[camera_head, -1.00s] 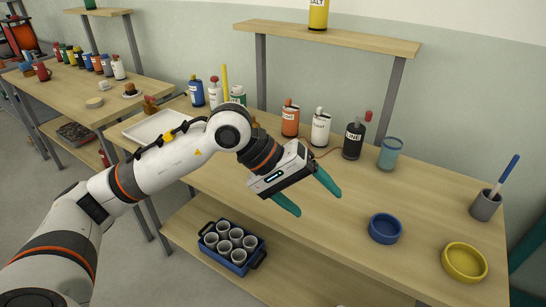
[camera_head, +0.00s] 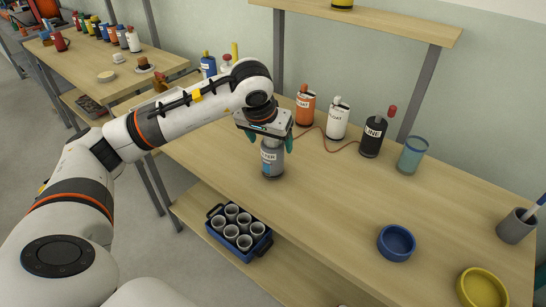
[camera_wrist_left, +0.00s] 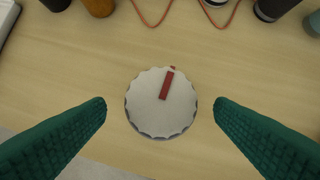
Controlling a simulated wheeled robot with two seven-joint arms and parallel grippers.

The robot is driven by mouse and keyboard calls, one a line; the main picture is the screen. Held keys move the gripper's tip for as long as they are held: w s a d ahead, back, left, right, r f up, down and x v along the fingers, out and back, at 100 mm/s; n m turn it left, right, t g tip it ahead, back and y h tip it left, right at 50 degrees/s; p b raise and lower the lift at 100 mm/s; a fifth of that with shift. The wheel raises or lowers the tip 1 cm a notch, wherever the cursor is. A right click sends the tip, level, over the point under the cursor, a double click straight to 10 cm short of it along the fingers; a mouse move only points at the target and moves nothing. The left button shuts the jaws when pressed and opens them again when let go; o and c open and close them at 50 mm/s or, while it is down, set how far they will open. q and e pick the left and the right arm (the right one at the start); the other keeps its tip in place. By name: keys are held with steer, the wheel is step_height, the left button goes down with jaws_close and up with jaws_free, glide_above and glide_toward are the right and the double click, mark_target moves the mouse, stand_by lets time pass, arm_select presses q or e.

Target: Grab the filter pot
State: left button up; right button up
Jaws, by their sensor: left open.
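The filter pot (camera_head: 272,160) is a grey jar standing upright on the long wooden table, with a label whose visible end reads "TER". In the left wrist view its round, ridged pale lid (camera_wrist_left: 150,118) with a red bar on top sits midway between the fingers. My left gripper (camera_head: 271,142) is above the pot, pointing down, with its green fingers to either side of the pot's top. The left gripper (camera_wrist_left: 160,103) is open, and clear gaps show between both fingertips and the lid. The gripper hides the pot's top in the head view. My right gripper is not in view.
Behind the pot stand an orange bottle (camera_head: 305,108), a white bottle (camera_head: 338,122), a black bottle (camera_head: 373,138) and a teal jar (camera_head: 412,155). A red cord (camera_head: 335,150) lies behind it. A blue bowl (camera_head: 396,243) is at right. The table in front is clear.

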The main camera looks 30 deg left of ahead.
arm_select(q)
steer(key=x, duration=0.4)
steer(key=shift+w+f+p, duration=0.2)
steer(key=shift+f+p, duration=0.05)
steer(key=shift+p, duration=0.05)
steer(key=shift+r, duration=0.1)
steer(key=c, duration=1.1)
